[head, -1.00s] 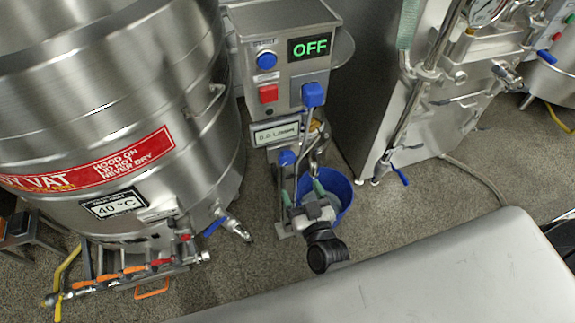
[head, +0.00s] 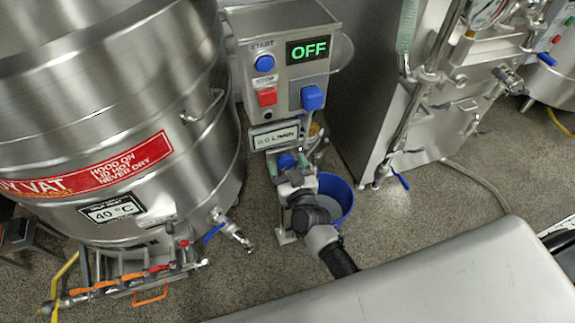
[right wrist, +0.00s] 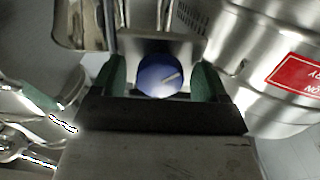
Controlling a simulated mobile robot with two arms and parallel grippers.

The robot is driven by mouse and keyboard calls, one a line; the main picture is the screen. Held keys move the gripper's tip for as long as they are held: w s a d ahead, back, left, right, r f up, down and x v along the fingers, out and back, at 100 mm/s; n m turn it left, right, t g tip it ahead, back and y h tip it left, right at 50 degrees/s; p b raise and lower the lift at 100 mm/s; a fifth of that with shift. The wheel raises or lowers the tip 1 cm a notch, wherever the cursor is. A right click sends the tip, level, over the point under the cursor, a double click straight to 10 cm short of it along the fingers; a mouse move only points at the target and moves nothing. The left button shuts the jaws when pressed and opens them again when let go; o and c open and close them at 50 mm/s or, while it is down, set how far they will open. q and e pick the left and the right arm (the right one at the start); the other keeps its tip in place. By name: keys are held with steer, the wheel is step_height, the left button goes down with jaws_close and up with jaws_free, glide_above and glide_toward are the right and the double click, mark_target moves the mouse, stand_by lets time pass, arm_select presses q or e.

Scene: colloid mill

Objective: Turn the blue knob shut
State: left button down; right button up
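The blue knob (head: 286,161) is a round dial low on the mill's stand, under the flow display, partly hidden by my right gripper. In the right wrist view the knob (right wrist: 160,77) faces me, with a pale line on it pointing up and to the right. My right gripper (head: 289,168) is at the knob, with one green finger on each side. In the right wrist view my right gripper (right wrist: 161,80) is open, with the knob between the fingertips and small gaps showing on both sides. My left gripper is not in view.
A control box (head: 285,50) reading OFF, with blue and red buttons, stands above the knob. A large steel vat (head: 120,130) is at the left, its outlet valve (head: 232,230) jutting rightward. A blue bucket (head: 341,196) stands behind my right arm. A grey surface (head: 450,270) fills the lower right.

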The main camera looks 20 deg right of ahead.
steer(key=c, duration=0.8)
steer(key=shift+c, duration=0.2)
